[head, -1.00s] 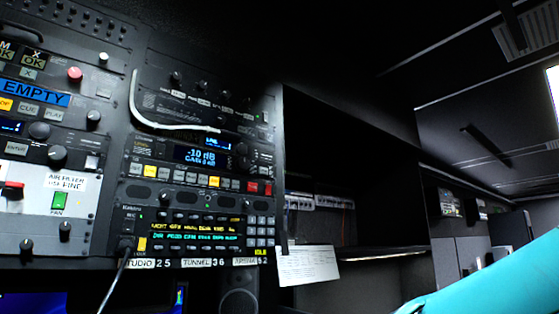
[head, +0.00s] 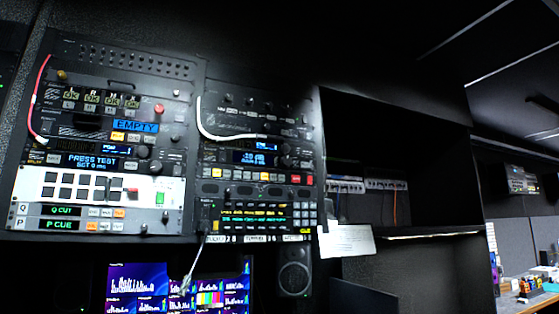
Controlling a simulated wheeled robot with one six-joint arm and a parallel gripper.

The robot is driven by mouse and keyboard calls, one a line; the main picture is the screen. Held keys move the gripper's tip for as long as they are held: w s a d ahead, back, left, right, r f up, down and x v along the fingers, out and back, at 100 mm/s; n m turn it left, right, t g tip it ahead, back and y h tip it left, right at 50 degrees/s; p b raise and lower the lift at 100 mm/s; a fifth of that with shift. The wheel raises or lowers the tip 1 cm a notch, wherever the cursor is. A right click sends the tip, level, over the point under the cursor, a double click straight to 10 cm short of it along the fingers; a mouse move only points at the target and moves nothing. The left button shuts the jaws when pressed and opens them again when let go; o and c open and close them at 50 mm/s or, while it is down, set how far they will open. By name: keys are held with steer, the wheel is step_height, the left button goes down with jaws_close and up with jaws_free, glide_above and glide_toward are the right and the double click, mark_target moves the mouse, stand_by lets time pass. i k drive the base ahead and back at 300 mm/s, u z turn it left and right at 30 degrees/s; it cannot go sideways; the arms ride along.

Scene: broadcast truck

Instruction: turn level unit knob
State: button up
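The level unit (head: 226,157) is in the right-hand rack of the head view, below a panel of small knobs. Its small blue display (head: 255,158) shows white text that looks like a dB reading, too small to read surely. A dark round knob (head: 286,150) is at the right of that display. It blends into the black panel, and its turned position cannot be made out. My gripper is not in view.
A white cable (head: 204,125) loops over the panel above the level unit. A red cable (head: 37,103) hangs on the left rack. A paper sheet (head: 346,241) sticks out at right, beside a dark open recess. A speaker (head: 294,272) and screens (head: 137,288) are below.

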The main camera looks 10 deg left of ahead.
mark_target(285, 162)
steer(key=u, duration=0.8)
steer(key=i, duration=1.3)
